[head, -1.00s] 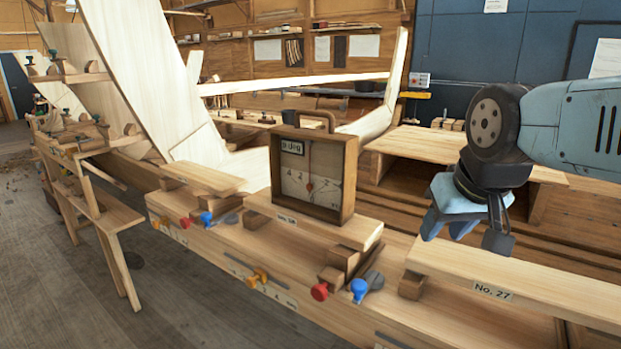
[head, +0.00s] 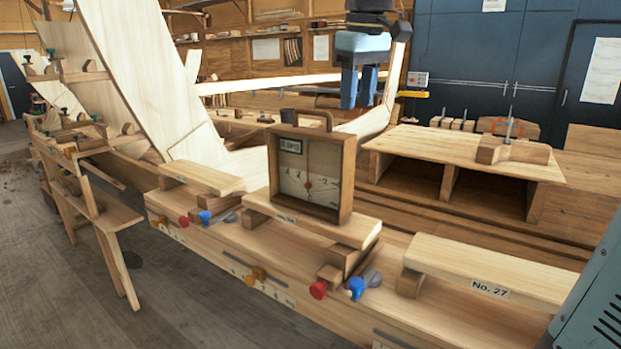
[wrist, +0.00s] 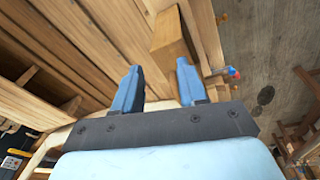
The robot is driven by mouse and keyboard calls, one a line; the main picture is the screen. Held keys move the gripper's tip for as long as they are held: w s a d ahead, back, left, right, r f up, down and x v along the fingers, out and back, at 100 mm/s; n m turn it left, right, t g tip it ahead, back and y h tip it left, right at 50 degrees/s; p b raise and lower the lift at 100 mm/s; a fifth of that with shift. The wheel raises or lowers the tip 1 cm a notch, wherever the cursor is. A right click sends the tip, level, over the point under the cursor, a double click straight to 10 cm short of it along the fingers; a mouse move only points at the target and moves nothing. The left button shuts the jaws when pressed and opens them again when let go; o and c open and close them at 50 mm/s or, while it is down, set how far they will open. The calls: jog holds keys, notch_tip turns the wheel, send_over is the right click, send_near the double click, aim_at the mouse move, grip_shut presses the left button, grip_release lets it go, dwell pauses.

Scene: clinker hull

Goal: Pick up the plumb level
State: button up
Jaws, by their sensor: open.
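The plumb level (head: 312,170) is an upright wooden box frame with a pale dial face, a small label and a wooden handle (head: 306,119) on top. It stands on a plank of the bench in the head view. My gripper (head: 359,92) is open and empty, pointing down, higher than the level and to its right in the picture. In the wrist view the two blue fingers (wrist: 158,72) are apart, with a wooden box shape (wrist: 173,42) beyond them that looks like the level's top or side. The handle is not clear there.
Another plank marked No. 27 (head: 488,272) lies to the right. Red clamp knobs (head: 318,289) and blue clamp knobs (head: 356,288) stick out along the bench front. An open-fronted wooden shelf (head: 465,160) stands behind at right. Tall curved hull planks (head: 125,75) rise at left.

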aim_at(315, 133)
jog(key=w+a+r+n, duration=0.1)
jog(key=w+a, duration=0.1)
jog(key=w+a+r+n+g, duration=0.1)
jog(key=w+a, duration=0.2)
jog(key=w+a+r+n, duration=0.1)
jog(key=w+a+r, duration=0.1)
jog(key=shift+w+a+g, duration=0.4)
notch_tip(315, 133, down, 8)
jog(key=shift+f, duration=0.2)
jog(key=shift+s+d+f, duration=0.1)
jog(key=shift+s+f, duration=0.05)
jog(key=shift+f, duration=2.5)
jog(key=shift+c, duration=0.3)
grip_shut()
